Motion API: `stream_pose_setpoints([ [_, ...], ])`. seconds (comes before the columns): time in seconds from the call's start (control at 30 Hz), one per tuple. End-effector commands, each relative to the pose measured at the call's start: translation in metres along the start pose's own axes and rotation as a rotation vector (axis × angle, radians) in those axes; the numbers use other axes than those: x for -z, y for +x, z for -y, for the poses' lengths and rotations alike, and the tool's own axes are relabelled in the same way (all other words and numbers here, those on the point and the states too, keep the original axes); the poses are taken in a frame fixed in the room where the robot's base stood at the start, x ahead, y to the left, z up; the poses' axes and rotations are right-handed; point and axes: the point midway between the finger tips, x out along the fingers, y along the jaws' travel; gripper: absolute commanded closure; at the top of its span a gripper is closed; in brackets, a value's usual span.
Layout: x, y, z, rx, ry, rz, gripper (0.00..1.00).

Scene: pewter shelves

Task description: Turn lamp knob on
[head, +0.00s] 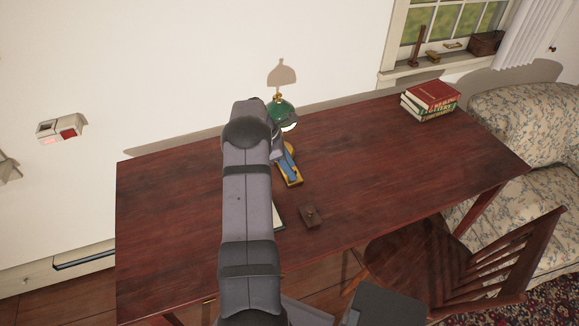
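The desk lamp (281,112) stands near the back edge of the desk, beside the upper end of my arm. It has a green shade with a brass top, and a bright patch shows under the shade's rim. Its stem is mostly hidden, and I cannot make out the knob. My arm reaches up the middle of the picture and blocks the view left of the lamp. A small grey part, which may be my gripper (276,150), shows just below the shade. Its fingers cannot be made out, nor whether it touches the lamp.
A blue and yellow item (290,170) lies in front of the lamp. A small dark box (311,216) and a partly hidden pale item (278,216) are nearer. Stacked books (431,100) sit at the back right of the desk (390,160). A wooden chair (440,255) stands in front.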

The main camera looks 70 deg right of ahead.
Motion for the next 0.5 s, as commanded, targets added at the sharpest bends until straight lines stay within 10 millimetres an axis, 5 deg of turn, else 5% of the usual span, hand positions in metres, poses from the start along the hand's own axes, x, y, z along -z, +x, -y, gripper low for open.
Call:
stream_pose_setpoints([
  [0.5,0.001,-0.053,-0.001,-0.003,0.0,0.0,0.62],
])
